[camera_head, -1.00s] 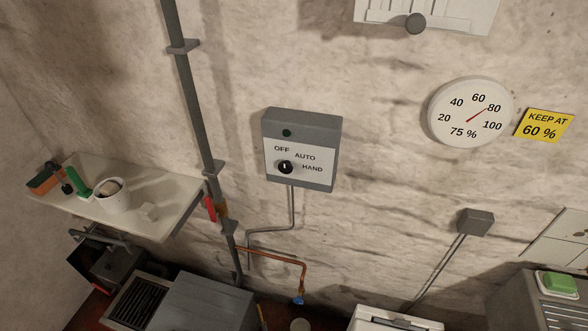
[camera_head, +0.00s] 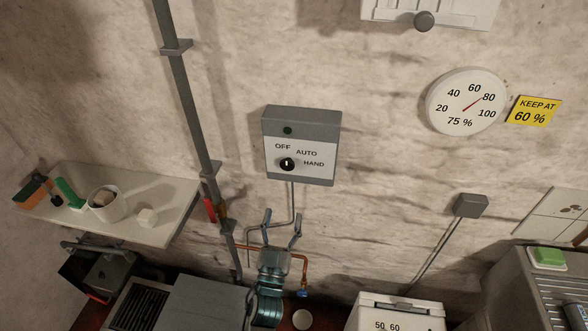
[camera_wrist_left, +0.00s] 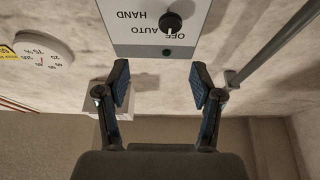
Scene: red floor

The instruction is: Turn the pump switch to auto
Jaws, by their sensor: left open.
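The grey pump switch box (camera_head: 300,118) is on the wall, with a white plate marked OFF, AUTO and HAND. Its black knob (camera_head: 287,164) has a white mark pointing up, roughly toward OFF. The knob also shows in the left wrist view (camera_wrist_left: 171,22), where the box appears upside down at the top. My left gripper (camera_head: 282,214) is below the box with its blue-padded fingers apart. In the left wrist view, the space between the fingers (camera_wrist_left: 160,84) is empty, and they are apart from the knob. My right gripper is not in view.
A vertical pipe (camera_head: 184,100) runs left of the box. A shelf (camera_head: 170,190) with a mug (camera_head: 106,205) is further left. A thin conduit (camera_head: 292,200) drops from the box. A round gauge (camera_head: 467,101) and yellow sign (camera_head: 533,111) are right. The wall between box and gauge is bare.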

